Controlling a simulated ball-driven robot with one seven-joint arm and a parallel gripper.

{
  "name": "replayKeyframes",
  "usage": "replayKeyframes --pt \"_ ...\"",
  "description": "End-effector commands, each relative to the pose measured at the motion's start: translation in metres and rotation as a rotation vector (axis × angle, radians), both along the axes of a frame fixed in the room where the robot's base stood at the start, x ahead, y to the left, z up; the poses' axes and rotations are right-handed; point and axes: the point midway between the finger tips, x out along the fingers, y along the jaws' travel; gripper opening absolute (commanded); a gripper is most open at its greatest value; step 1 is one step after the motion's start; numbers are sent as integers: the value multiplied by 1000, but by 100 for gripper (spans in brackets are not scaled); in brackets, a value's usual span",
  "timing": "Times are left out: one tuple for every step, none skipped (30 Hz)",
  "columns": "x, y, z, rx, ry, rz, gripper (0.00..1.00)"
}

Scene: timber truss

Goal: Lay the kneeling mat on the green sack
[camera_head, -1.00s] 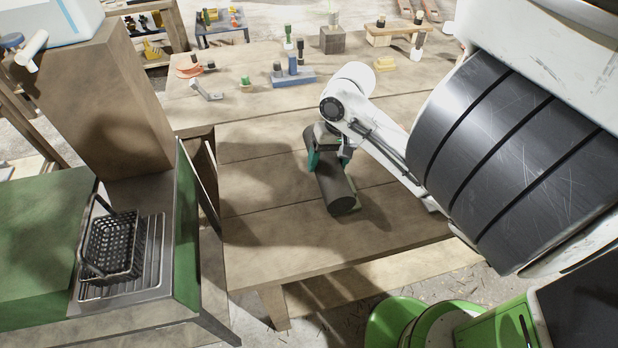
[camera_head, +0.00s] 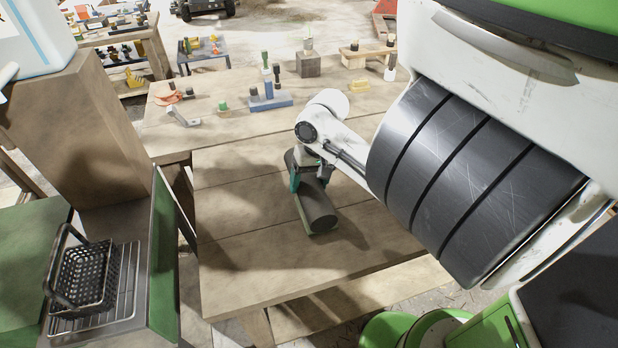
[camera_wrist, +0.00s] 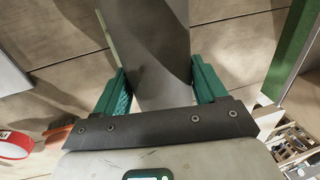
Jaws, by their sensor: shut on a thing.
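My gripper (camera_head: 308,185) is shut around a dark grey roll with a green strip along one edge, which looks like the kneeling mat (camera_head: 319,212). The roll slants over the wooden bench, its near end toward the bench's front edge. In the wrist view the teal fingers (camera_wrist: 160,85) stand on either side of the grey roll (camera_wrist: 160,45), which extends away between them. A dark shadow lies on the planks beside it; the gap beneath is hard to judge. I cannot make out a green sack for certain in either view.
The wooden bench (camera_head: 245,255) has clear planks around the roll. At left are a black basket (camera_head: 85,275) on a rack, an upright green panel (camera_head: 163,265) and a flat green surface (camera_head: 25,250).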

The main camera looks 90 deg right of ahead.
Motion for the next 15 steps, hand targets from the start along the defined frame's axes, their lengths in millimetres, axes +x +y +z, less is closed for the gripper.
replayKeyframes --pt "0 0 -4 -1 0 -2 35" --pt "0 0 -6 -1 0 -1 35" --pt "0 0 -9 -1 0 0 35" --pt "0 0 -11 -1 -1 0 35" --pt "0 0 -13 -1 -1 0 35" --pt "0 0 -16 -1 -1 0 35" --pt "0 0 -18 0 -1 0 35" --pt "0 0 -20 0 0 -1 35" --pt "0 0 -23 0 0 -1 35" --pt "0 0 -25 -1 0 -1 35" --pt "0 0 -27 0 -1 -1 35" --pt "0 0 -30 0 -1 -1 35" --pt "0 0 -32 0 -1 -1 35" --pt "0 0 -34 -1 -1 0 35" --pt "0 0 -36 0 -1 0 35"
